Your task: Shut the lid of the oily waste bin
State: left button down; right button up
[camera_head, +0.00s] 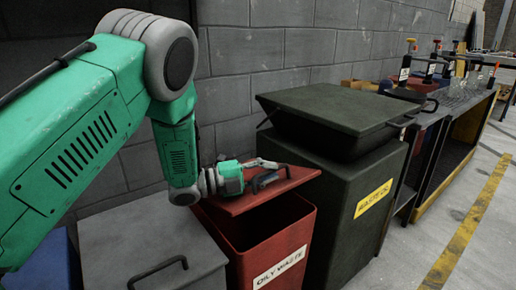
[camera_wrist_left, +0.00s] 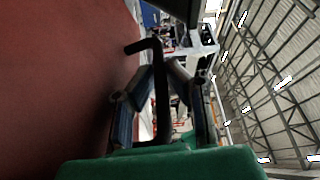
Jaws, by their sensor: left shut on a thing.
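The red oily waste bin (camera_head: 262,247) stands at the lower middle of the head view, with a white "OILY WASTE" label (camera_head: 280,267). Its red lid (camera_head: 291,177) is partly raised above the bin's dark opening. My left gripper (camera_head: 262,179) is at the lid's edge, shut on the dark lid handle. In the left wrist view the dark bent handle (camera_wrist_left: 158,75) runs between the fingers (camera_wrist_left: 158,92), and the red lid surface (camera_wrist_left: 65,80) fills the left. My right gripper is not in view.
A dark green bin (camera_head: 345,215) with a yellow label and its own lid stands right of the red bin. A grey-lidded bin (camera_head: 150,240) stands to the left. A block wall (camera_head: 290,55) is behind. A workbench with clamps (camera_head: 440,85) is further right.

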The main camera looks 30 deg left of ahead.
pick_arm(q)
notch_tip(320, 180, down, 10)
jog(key=s+d+m+y, duration=0.1)
jog(key=d+m, duration=0.1)
jog(key=m, duration=0.1)
jog(key=shift+s+d+g+b, duration=0.3)
jog(key=shift+s+d+b, duration=0.05)
jog(key=shift+d, duration=0.05)
jog(key=shift+s+f, duration=0.1)
jog(key=shift+f, duration=0.15)
jog(key=c, duration=1.9)
grip_release()
jog(key=v, duration=1.1)
jog(key=shift+s+a+r, duration=0.15)
jog(key=shift+a+r, duration=0.2)
